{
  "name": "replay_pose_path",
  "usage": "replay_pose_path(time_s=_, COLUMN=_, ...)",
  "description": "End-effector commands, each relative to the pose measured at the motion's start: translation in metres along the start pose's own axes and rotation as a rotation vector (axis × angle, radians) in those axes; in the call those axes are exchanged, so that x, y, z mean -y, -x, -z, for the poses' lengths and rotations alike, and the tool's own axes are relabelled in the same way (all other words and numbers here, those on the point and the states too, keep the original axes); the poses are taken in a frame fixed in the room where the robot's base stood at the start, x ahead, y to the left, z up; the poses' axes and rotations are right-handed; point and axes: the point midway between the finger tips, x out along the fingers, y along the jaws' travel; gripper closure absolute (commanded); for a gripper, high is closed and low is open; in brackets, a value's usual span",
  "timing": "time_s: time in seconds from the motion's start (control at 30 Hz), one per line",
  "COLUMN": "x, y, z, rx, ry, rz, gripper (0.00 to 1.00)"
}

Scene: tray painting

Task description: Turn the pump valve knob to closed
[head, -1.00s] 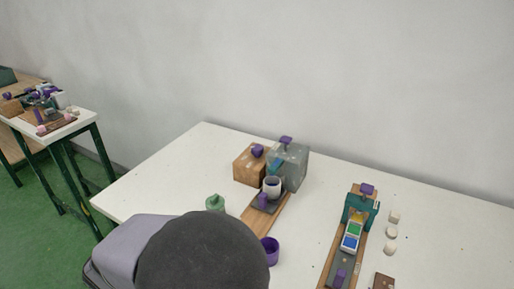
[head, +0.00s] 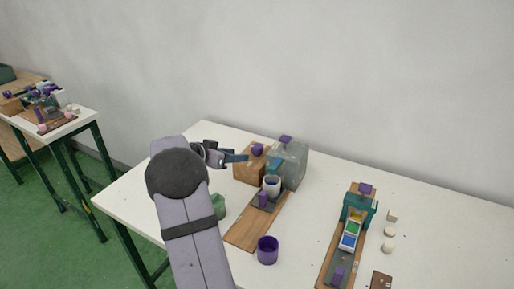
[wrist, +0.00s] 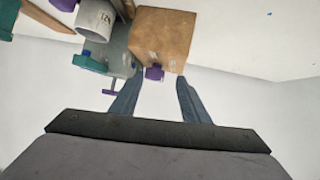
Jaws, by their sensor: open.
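A purple knob (head: 257,149) sits on the wooden box (head: 247,171), beside a grey box (head: 292,165) with a purple handle (head: 285,139) and a teal spout (head: 274,166). No marking shows which is the valve knob or its setting. My gripper (head: 243,158) is at the left of the wooden box, its fingers pointing towards it. In the wrist view the wooden box (wrist: 162,36) and its purple knob (wrist: 154,73) lie ahead, the knob between the spread fingertips (wrist: 160,80). The grey box's purple T-shaped handle (wrist: 113,91) shows left of the left finger. My gripper is open and empty.
A white cup (head: 271,185) stands on a grey slide below the spout, with a purple handle (head: 263,200) in front. A purple cup (head: 267,250) and a green bottle (head: 218,206) are nearby. A teal press (head: 357,208) stands right. The table's back left is clear.

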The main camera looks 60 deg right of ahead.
Motion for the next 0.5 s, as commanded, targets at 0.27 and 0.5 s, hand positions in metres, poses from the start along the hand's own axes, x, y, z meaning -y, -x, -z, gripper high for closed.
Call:
replay_pose_path(time_s=0.27, x=-0.007, y=-0.033, z=0.026, rx=-0.104, ry=-0.121, rz=-0.034, gripper=0.58)
replay_pose_path(time_s=0.5, x=-0.007, y=-0.04, z=0.028, rx=-0.105, ry=-0.122, rz=-0.035, gripper=0.58)
